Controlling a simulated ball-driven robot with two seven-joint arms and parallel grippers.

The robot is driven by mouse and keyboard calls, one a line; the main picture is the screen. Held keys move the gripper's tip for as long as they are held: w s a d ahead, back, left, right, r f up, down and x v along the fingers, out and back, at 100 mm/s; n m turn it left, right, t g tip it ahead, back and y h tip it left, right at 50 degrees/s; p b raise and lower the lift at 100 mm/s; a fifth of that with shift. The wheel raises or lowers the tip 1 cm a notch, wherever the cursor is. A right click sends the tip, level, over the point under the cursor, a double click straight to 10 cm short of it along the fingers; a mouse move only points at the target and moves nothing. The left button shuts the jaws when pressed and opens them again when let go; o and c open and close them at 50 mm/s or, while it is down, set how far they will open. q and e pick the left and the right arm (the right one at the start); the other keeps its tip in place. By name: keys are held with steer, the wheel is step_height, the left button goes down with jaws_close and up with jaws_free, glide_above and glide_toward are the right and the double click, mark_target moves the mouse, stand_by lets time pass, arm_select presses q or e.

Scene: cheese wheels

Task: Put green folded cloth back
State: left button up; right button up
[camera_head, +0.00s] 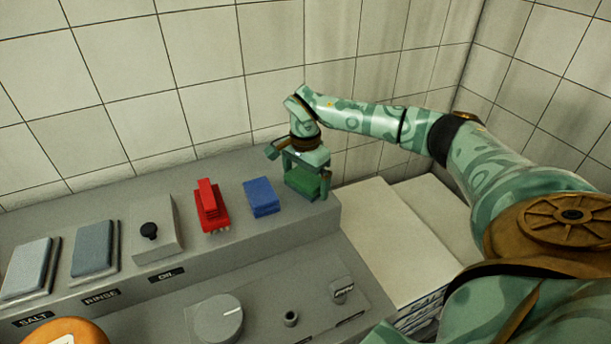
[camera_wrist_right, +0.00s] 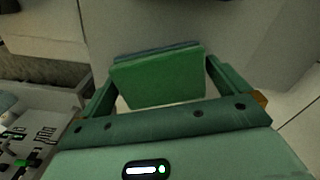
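The green folded cloth (camera_head: 301,182) is at the right end of the grey raised ledge, between the fingers of my right gripper (camera_head: 305,180). In the right wrist view, the cloth (camera_wrist_right: 157,80) fills the gap between the fingertips of my right gripper (camera_wrist_right: 160,72), one finger at each side, so the gripper looks shut on it. A thin blue-grey edge shows behind its top. I cannot tell whether the cloth rests on the ledge or hangs just above it. My left gripper is not in view.
A blue folded cloth (camera_head: 261,196) lies left of the gripper, then a red brush-like stack (camera_head: 211,205) and a black knob (camera_head: 149,230). Grey pads (camera_head: 93,248) sit at the left. A pale stack (camera_head: 385,240) stands right of the ledge. The tiled wall (camera_head: 200,50) is behind.

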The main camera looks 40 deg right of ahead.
mark_target(305, 177)
step_height(305, 177, up, 12)
steer(key=p, duration=0.2)
steer(key=shift+r+p, duration=0.15)
steer(key=shift+p, duration=0.25)
stand_by(0.4)
